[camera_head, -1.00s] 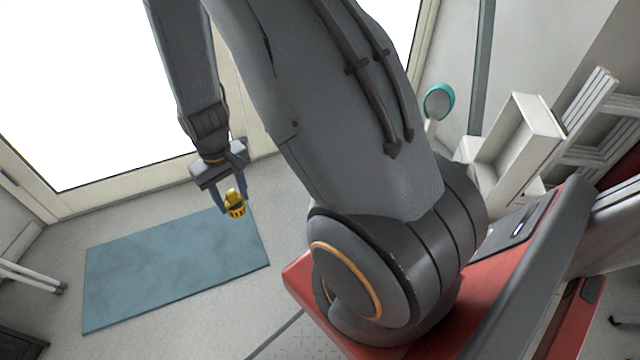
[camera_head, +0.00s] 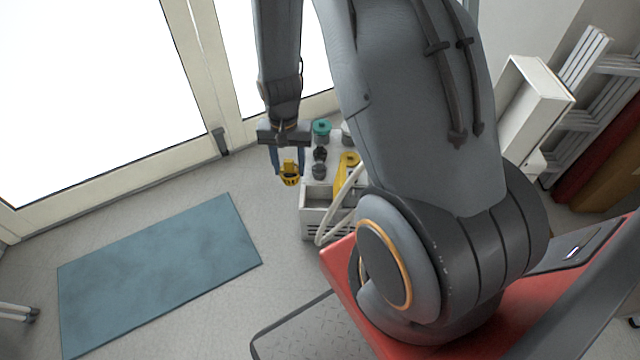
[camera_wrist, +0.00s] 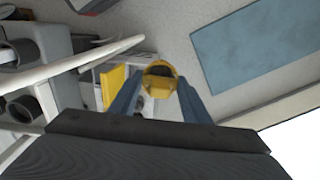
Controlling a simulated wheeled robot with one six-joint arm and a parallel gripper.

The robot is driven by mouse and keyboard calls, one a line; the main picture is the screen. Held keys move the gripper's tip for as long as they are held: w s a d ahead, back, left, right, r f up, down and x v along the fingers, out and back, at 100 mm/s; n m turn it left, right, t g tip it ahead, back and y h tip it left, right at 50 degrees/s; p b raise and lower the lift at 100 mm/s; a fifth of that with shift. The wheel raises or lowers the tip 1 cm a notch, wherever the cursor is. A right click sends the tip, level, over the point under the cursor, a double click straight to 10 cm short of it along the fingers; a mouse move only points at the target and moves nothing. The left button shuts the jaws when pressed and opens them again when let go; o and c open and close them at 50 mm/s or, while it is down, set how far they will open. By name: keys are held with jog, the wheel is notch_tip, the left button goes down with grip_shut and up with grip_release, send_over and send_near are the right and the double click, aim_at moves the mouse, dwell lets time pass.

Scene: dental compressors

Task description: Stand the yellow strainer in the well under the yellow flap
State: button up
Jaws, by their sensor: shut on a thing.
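My gripper (camera_head: 288,165) is shut on the yellow strainer (camera_head: 290,175) and holds it in the air beside the left side of a white compressor unit. In the wrist view, the strainer (camera_wrist: 160,76) sits between my two blue fingers (camera_wrist: 158,98), with its dark round opening showing. The yellow flap (camera_head: 347,166) is on the top of the white unit (camera_head: 311,228), to the right of the strainer. It also shows in the wrist view as a yellow panel (camera_wrist: 113,84). I cannot make out the well under the flap.
A teal-topped part (camera_head: 321,128) and dark cups (camera_head: 319,170) stand on the unit. A pale hose (camera_head: 340,205) curves over its front. A blue mat (camera_head: 160,275) lies on open floor at left.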

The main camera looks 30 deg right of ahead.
jog(key=w+d+f+m+b, duration=0.2)
jog(key=d+f+m+b, duration=0.4)
jog(key=f, duration=0.5)
jog(key=w+d+f+m+b, duration=0.3)
jog(key=d+f+m+b, duration=0.3)
jog(key=f+m+b, duration=0.5)
jog(key=shift+w+d+f+m+b, duration=0.2)
jog(key=shift+d+f+m+b, duration=0.15)
jog(key=shift+f+b, duration=0.3)
jog(key=shift+a+f, duration=0.1)
jog(key=shift+f, duration=0.25)
jog(key=shift+f+b, duration=0.9)
jog(key=shift+f, duration=1.65)
jog(key=shift+f, duration=0.1)
